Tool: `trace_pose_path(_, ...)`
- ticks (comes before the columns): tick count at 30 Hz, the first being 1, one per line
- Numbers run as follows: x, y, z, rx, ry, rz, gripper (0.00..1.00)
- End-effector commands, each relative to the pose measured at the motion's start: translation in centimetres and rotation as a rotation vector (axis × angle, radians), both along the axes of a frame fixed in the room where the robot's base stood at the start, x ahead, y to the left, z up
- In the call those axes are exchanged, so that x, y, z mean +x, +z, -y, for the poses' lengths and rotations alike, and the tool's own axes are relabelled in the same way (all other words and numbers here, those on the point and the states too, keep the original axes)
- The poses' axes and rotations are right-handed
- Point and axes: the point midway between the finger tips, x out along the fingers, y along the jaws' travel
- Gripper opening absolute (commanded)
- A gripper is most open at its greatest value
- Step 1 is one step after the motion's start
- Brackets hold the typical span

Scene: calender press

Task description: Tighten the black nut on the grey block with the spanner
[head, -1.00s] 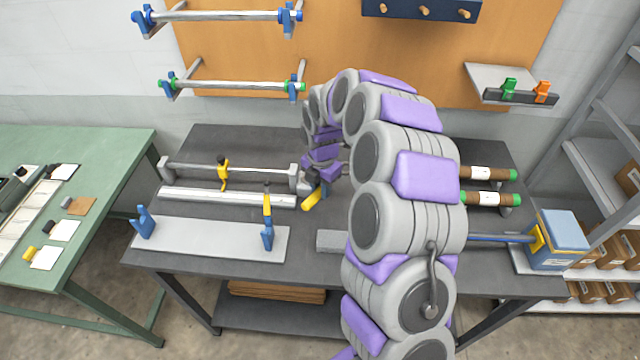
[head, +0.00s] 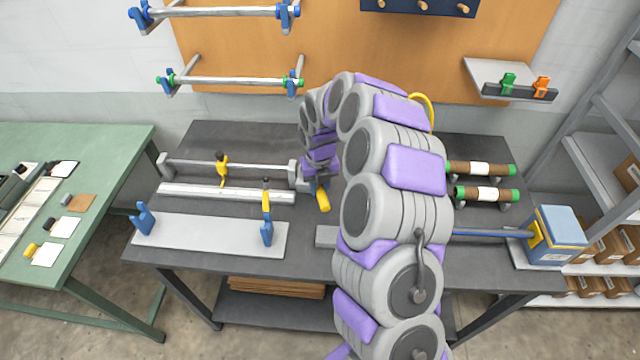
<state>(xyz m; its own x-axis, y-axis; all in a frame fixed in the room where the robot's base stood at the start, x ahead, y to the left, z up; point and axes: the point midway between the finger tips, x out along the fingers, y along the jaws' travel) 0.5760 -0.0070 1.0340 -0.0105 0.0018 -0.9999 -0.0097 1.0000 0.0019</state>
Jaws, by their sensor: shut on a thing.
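My gripper (head: 318,181) is at the right end of the rod stand, shut on the spanner. The spanner's yellow handle (head: 323,201) points down and slightly right, towards the front of the bench. The spanner's head is beside the grey block (head: 293,169), and its contact with the nut is too small to make out. The black nut is hidden by my gripper and the spanner. A thin grey rod (head: 255,166) runs left from the block to another grey block (head: 165,165).
Brown rollers (head: 485,169) and a blue box (head: 557,238) are at right. My arm covers the bench's middle.

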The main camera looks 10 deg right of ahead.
Motion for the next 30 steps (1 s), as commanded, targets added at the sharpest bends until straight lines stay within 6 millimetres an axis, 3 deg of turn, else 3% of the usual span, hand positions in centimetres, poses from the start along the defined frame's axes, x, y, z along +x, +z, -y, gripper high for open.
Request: trace_pose_path(30,0.2,-5.2,-0.5,0.0,-0.039,0.002,0.0)
